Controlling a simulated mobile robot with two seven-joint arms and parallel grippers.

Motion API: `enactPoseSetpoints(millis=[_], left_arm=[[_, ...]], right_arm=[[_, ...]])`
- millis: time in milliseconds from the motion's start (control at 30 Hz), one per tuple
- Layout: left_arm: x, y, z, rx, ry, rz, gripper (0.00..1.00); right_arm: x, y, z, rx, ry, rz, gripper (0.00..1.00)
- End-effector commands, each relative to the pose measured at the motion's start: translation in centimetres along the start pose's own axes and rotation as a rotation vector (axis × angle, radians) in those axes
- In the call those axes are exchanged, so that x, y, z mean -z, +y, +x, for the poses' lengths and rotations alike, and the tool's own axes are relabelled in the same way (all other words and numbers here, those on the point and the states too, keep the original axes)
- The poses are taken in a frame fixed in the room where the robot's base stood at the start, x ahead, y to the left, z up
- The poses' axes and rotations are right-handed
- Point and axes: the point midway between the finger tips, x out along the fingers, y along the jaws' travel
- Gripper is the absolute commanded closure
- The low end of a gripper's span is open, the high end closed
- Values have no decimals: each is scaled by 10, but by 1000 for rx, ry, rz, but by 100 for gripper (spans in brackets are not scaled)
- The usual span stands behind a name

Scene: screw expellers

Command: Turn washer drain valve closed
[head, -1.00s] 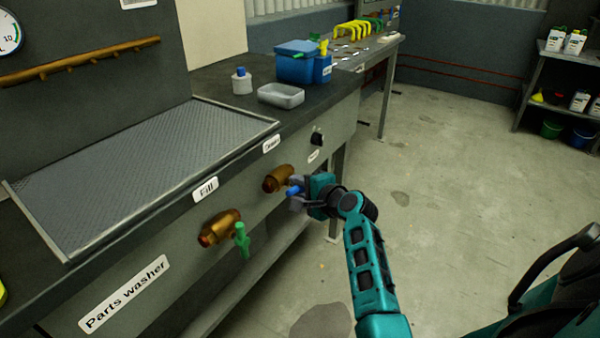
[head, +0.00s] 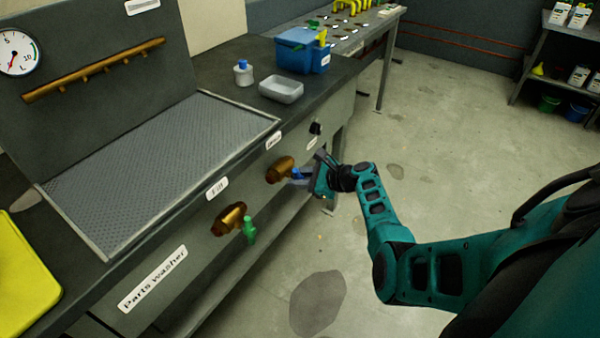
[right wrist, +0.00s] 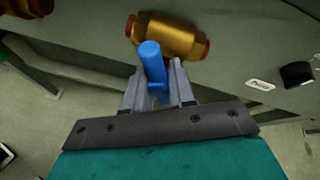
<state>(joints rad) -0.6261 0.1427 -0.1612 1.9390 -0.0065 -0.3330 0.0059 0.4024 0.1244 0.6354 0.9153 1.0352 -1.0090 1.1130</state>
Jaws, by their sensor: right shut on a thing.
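The drain valve is a brass body (head: 281,169) on the front panel of the parts washer (head: 118,318), under a small label that is hard to read. Its blue handle (head: 297,174) sticks out from the body toward the right. My right gripper (head: 308,177) is shut on the blue handle. In the right wrist view the handle (right wrist: 152,62) stands between the two grey fingers (right wrist: 157,88), with the brass body (right wrist: 168,36) just beyond it. My left gripper is not in view.
A second brass valve (head: 228,219) with a green handle (head: 249,229) sits to the left, under the Fill label (head: 217,188). A black knob (head: 315,128) is right of the drain valve. A grey tray (head: 281,90) and blue box (head: 297,50) stand on the worktop.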

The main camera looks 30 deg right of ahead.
Motion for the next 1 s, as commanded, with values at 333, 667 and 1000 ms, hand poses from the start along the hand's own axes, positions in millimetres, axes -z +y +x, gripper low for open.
enactPoseSetpoints(millis=[333, 667, 1000], left_arm=[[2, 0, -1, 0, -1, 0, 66], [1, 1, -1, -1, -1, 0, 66], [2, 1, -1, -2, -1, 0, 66]], right_arm=[[0, 2, 2, -84, -56, 190, 100], [0, 3, 2, -112, -74, 253, 100], [0, 4, 2, -115, -76, 256, 100]])
